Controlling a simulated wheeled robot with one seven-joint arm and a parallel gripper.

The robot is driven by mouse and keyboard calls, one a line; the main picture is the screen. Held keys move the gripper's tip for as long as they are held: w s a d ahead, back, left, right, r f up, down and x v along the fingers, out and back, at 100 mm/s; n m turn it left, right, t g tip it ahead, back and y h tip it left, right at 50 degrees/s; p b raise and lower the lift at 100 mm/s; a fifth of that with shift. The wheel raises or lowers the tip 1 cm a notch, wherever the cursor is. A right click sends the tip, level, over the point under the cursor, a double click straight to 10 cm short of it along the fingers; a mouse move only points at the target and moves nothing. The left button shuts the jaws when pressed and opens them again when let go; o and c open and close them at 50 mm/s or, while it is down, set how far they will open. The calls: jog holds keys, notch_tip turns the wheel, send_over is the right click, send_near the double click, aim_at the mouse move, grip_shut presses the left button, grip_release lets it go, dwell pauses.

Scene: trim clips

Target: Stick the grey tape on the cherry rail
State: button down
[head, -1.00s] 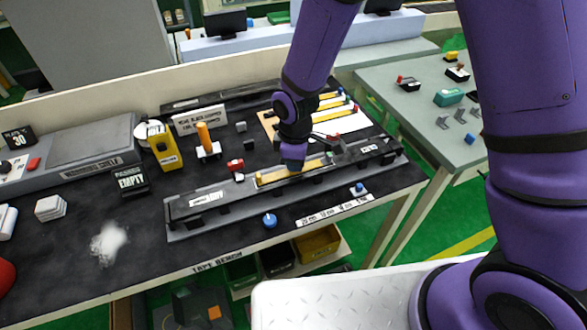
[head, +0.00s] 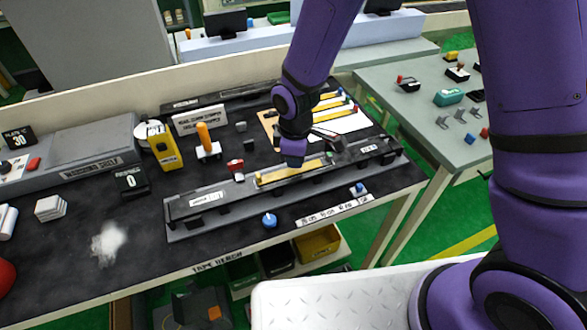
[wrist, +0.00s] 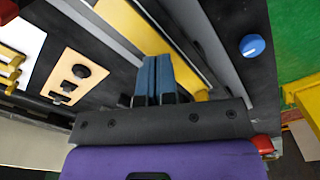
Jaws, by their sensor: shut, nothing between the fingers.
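My gripper (head: 293,158) is shut and empty, just above the long dark fixture (head: 222,204) on the bench. In the wrist view its two blue fingertips (wrist: 155,75) are together, over or beside a yellow strip (wrist: 125,25). That yellow strip (head: 275,176) lies along the fixture in the head view, below my gripper. I cannot tell contact between fingertips and strip. I cannot make out a cherry-coloured rail, and I cannot tell which grey piece is the tape.
A blue knob (head: 269,220) stands at the bench's front edge. A red-topped part (head: 235,166), an orange-handled tool (head: 204,140) and a yellow box (head: 166,147) stand behind the fixture. More yellow strips (head: 335,106) lie on a white sheet. A grey-green side table (head: 425,130) is at right.

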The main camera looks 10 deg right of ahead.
jog(key=shift+r, duration=2.75)
jog(key=shift+d+r, duration=0.1)
jog(key=shift+r, duration=0.1)
jog(key=s+d+r+m+t, duration=0.15)
jog(key=d+r+m, duration=0.25)
jog(key=d+r, duration=0.4)
jog(key=s+d+r+m+t, duration=0.1)
jog(key=s+d+r+m, duration=0.15)
jog(key=d+r, duration=0.6)
jog(key=s+d+r+m+t, duration=0.1)
jog(key=s+d+r+m, duration=0.3)
jog(key=s, duration=0.3)
jog(key=s+d+r+m+t, duration=0.1)
jog(key=s+d+r+m, duration=0.3)
jog(key=s+r, duration=0.3)
jog(key=shift+s+r+m+t, duration=0.2)
jog(key=shift+s+m+t, duration=0.1)
jog(key=shift+m+t, duration=0.05)
jog(key=shift+a, duration=0.15)
